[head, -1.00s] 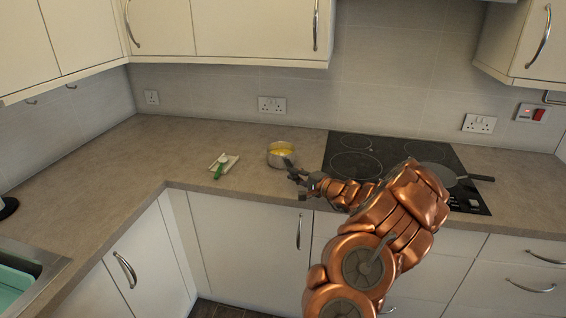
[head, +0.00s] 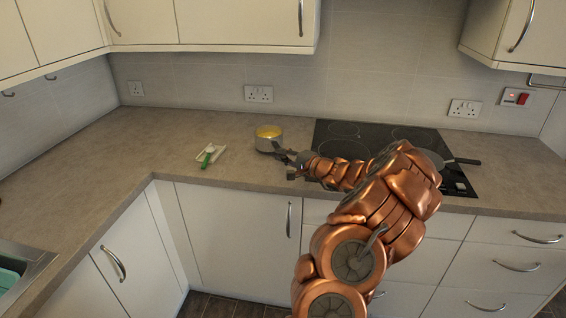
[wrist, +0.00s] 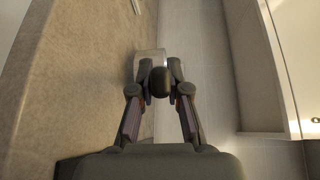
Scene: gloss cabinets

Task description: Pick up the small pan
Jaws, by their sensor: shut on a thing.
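The small pan (head: 268,142) is a shiny metal pot with yellow inside, at the left of the hob in the head view. My gripper (head: 287,156) reaches it from the right and is shut on its dark handle. In the wrist view, my gripper's fingers (wrist: 160,88) close on both sides of the dark rounded handle end (wrist: 160,82), with the pale pan body (wrist: 148,62) beyond. The pan looks upright and slightly above the counter, though the gap beneath it is hard to see.
A small white item with a green-handled utensil (head: 208,155) lies left of the pan. The black hob (head: 345,146) is to the right, with a dark frying pan (head: 430,160) partly behind my arm. Counter (head: 120,150) at left is clear. Upper cabinets hang above.

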